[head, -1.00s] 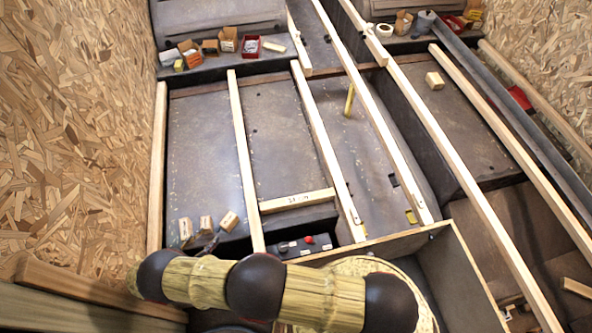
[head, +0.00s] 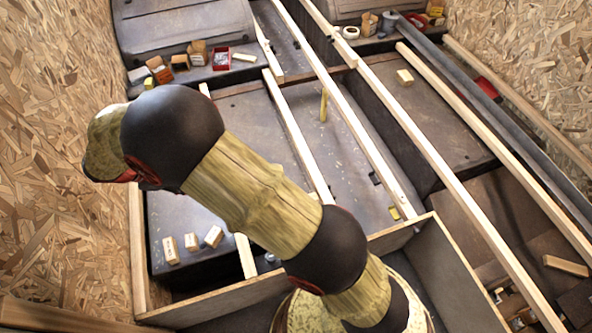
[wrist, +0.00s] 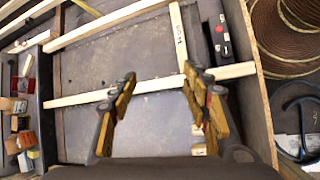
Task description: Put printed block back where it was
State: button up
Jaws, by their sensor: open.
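Three small pale wooden blocks with dark marks stand in a loose row on the grey floor at the lower left of the head view: a left block (head: 170,250), a middle block (head: 191,242) and a right block (head: 213,236). I cannot tell which is the printed block. In the wrist view my gripper (wrist: 163,88) is open, with nothing between its yellow-brown fingers. Pale block parts (wrist: 198,150) show beside and behind the right finger, partly hidden. In the head view my arm crosses the left side and the fingers do not show.
Long pale battens divide the floor; one (wrist: 150,85) crosses behind my fingers. A short marked crosspiece (wrist: 178,38) joins it. A black unit with a red button (wrist: 219,30) lies nearby. Small boxes (head: 160,70) and a red tray (head: 221,58) sit on the back ledge. A chipboard wall (head: 50,130) bounds the left.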

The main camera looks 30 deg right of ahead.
jog(key=s+d+r+m+y, duration=0.2)
jog(key=s+d+r+m, duration=0.25)
jog(key=d+r, duration=0.35)
jog(key=s+d+r+m+y, duration=0.25)
jog(key=s+d+r, duration=0.4)
jog(key=r, duration=0.35)
jog(key=s+d+r+m+t+y, duration=0.1)
jog(key=s+d+r+m+t, duration=0.1)
jog(key=s, duration=0.6)
jog(key=s+d+r+m+t+y, duration=0.1)
jog(key=s+d+r+m+t, duration=0.1)
jog(key=s+d+m, duration=0.3)
jog(key=s+r, duration=0.1)
jog(key=s, duration=0.2)
jog(key=shift+s+d+r+y, duration=0.2)
jog(key=shift+s+d+y, duration=0.05)
jog(key=shift+d+y, duration=0.1)
notch_tip(320, 180, up, 4)
jog(key=p, duration=0.4)
